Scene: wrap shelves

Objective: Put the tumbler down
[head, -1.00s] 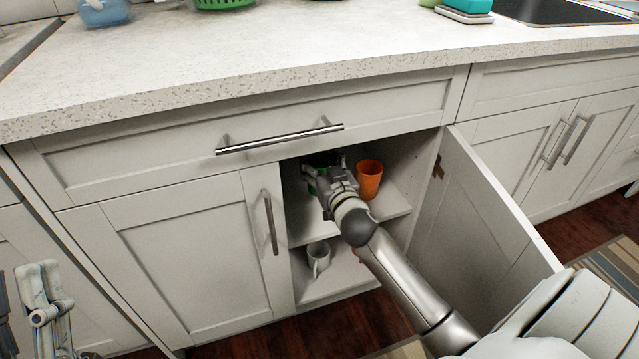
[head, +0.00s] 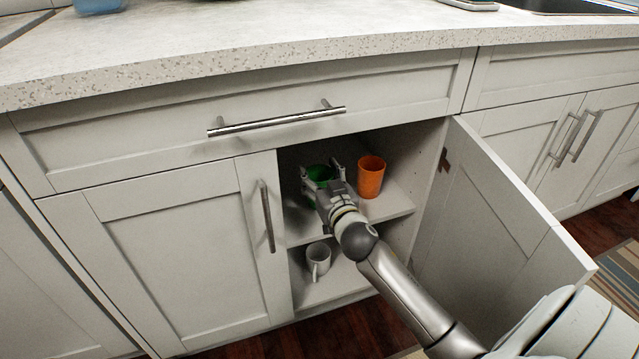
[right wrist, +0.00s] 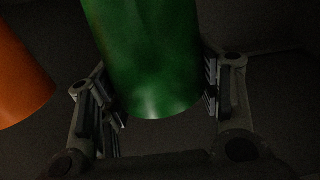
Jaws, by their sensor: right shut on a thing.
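A green tumbler (head: 319,172) is inside the open cabinet, over the upper shelf. My right gripper (head: 321,178) reaches in and is shut on it. In the right wrist view the green tumbler (right wrist: 150,60) sits between the two fingers (right wrist: 158,95), with a finger against each side. Whether its base touches the shelf cannot be told, as my gripper and arm hide it. My left gripper is not in the head view now.
An orange tumbler (head: 371,177) stands on the upper shelf (head: 388,208), right of the green one; it also shows in the right wrist view (right wrist: 18,80). A white mug (head: 317,259) is on the lower shelf. The open door (head: 505,215) stands at the right. The counter (head: 250,45) is above.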

